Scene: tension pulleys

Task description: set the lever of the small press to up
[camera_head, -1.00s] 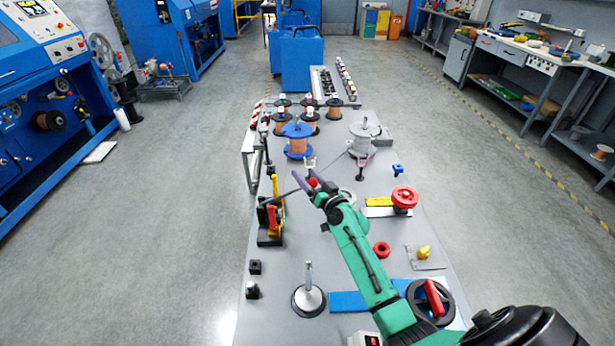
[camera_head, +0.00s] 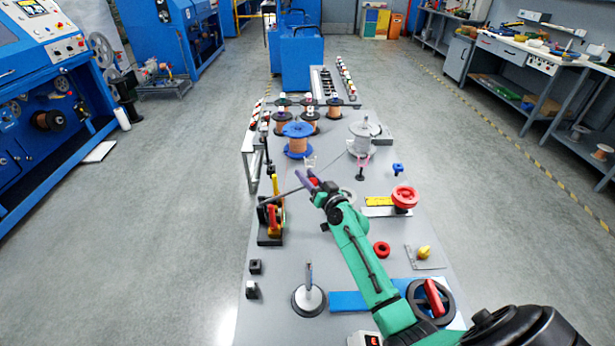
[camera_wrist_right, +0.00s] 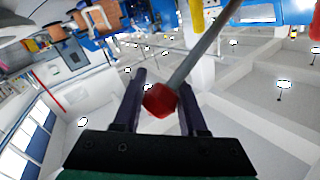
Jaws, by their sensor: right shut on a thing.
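The small press (camera_head: 270,225) stands at the table's left edge, with a black base and red and yellow parts. Its lever (camera_head: 288,193) is a thin grey rod that slants up from the press toward the right and ends in a red knob. My right gripper (camera_head: 314,181) is at the lever's end, shut on the red knob. In the right wrist view the red knob (camera_wrist_right: 160,100) sits between the two dark fingers, and the grey rod (camera_wrist_right: 203,52) runs up and right from it. My left gripper is not in view.
Behind the gripper stand a blue spool (camera_head: 298,140) with copper wire and a grey spool (camera_head: 364,139). A red handwheel (camera_head: 404,196) and a red ring (camera_head: 382,249) lie right of my arm. A round metal stand (camera_head: 309,299) is in front.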

